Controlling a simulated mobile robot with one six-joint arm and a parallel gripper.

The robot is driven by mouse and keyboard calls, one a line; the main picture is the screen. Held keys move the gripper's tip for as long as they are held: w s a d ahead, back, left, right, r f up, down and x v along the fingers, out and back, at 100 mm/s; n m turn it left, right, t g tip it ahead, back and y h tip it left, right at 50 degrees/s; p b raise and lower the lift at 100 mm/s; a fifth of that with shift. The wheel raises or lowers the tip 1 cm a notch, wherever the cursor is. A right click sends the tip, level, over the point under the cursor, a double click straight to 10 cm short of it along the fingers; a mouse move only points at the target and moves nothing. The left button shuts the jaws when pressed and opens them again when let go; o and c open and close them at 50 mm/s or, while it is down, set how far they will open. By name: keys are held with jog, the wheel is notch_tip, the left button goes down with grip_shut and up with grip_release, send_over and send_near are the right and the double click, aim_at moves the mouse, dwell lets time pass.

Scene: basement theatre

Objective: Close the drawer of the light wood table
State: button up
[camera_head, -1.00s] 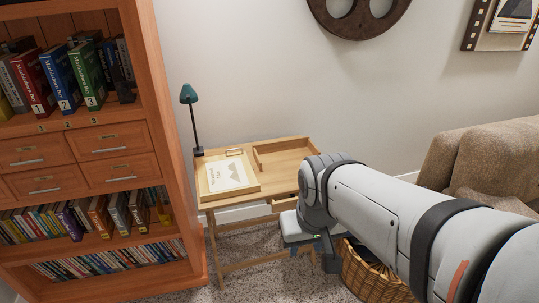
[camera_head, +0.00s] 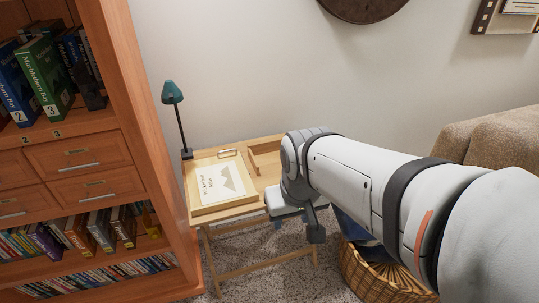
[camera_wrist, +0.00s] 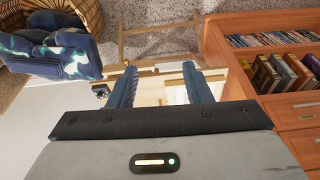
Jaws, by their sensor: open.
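The light wood table (camera_head: 265,182) stands against the wall in the head view, with a raised tray section on its top. My gripper (camera_head: 292,222) is at its front right edge, pointing down, and my arm hides that part of the table. The drawer cannot be made out clearly behind my gripper. In the wrist view my gripper (camera_wrist: 160,72) is open with two blue-grey fingers apart, and pale wood of the table shows between and beyond them. I cannot tell whether the fingers touch the drawer.
A tall wooden bookcase (camera_head: 150,130) stands close on the left. A wicker basket (camera_head: 375,275) with blue cloth is on the floor at right, near a beige sofa (camera_head: 490,130).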

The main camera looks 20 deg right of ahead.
jog(key=w+d+f+n+t+b, duration=0.1)
jog(key=w+d+f+t+b, duration=0.1)
jog(key=w+d+f+b, duration=0.35)
jog(key=w+d+f+n+t+h+b, duration=0.1)
jog(key=w+d+f+t+b, duration=0.15)
jog(key=w+f, duration=0.6)
jog(key=w+d+f+n+t+b, duration=0.1)
jog(key=w+d+f+t+b, duration=0.25)
jog(key=f, duration=0.55)
jog(key=d+f+t+y+b, duration=0.1)
jog(key=d+f+t+b, duration=0.3)
jog(key=f, duration=0.4)
jog(key=d+f+t+y+b, duration=0.1)
jog(key=f+t+b, duration=0.2)
jog(key=f+b, duration=0.3)
jog(key=w+b, duration=0.6)
jog(key=b, duration=0.1)
jog(key=shift+w+a+f+n, duration=0.25)
jog(key=shift+w+f+n, duration=0.15)
jog(key=shift+f, duration=0.05)
jog(key=shift+c, duration=0.2)
grip_shut()
